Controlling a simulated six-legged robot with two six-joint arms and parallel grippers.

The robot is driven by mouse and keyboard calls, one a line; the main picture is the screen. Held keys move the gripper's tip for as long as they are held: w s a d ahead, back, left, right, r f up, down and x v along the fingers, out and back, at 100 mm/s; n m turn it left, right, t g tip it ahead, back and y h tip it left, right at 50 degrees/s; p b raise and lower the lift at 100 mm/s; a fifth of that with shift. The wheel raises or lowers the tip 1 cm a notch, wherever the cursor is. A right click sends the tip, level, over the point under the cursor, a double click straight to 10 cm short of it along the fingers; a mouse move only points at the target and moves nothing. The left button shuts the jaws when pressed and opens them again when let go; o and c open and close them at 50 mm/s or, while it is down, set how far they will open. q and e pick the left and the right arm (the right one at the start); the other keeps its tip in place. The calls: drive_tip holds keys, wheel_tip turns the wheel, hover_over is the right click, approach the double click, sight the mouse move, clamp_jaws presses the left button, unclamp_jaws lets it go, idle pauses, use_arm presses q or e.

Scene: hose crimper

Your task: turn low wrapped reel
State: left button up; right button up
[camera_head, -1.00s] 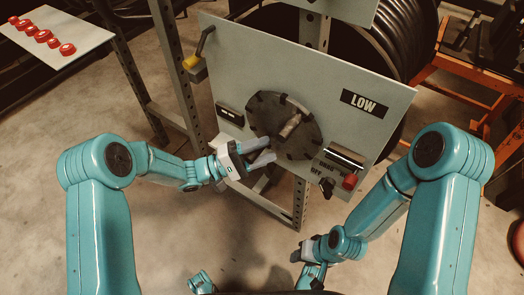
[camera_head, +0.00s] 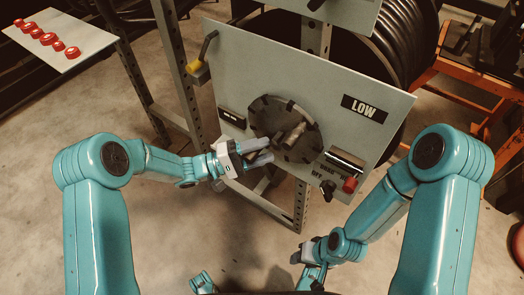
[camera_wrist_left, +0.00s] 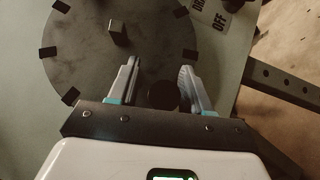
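The LOW panel (camera_head: 235,55) is a tilted pale plate carrying a dark disc (camera_head: 265,115) with black blocks around its rim. A grey-brown handle (camera_head: 294,135) sticks out from the disc. My left gripper (camera_head: 268,152) is at the disc's lower left, fingers apart. In the left wrist view, the fingers (camera_wrist_left: 160,75) stand on either side of a dark round end (camera_wrist_left: 163,95), with gaps showing; the disc (camera_wrist_left: 80,50) and a small square post (camera_wrist_left: 118,32) lie beyond. My right gripper (camera_head: 312,275) hangs low, its fingers unclear. The wrapped reel (camera_head: 395,40) is behind the panel.
Steel posts (camera_head: 176,65) support the rack. A side table (camera_head: 75,30) holds several red parts.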

use_arm(q)
drive_tip(key=shift+f, duration=0.1)
idle(0.3)
drive_tip(key=p+v, duration=0.3)
drive_tip(key=v, duration=1.3)
drive_tip(key=shift+f, duration=0.15)
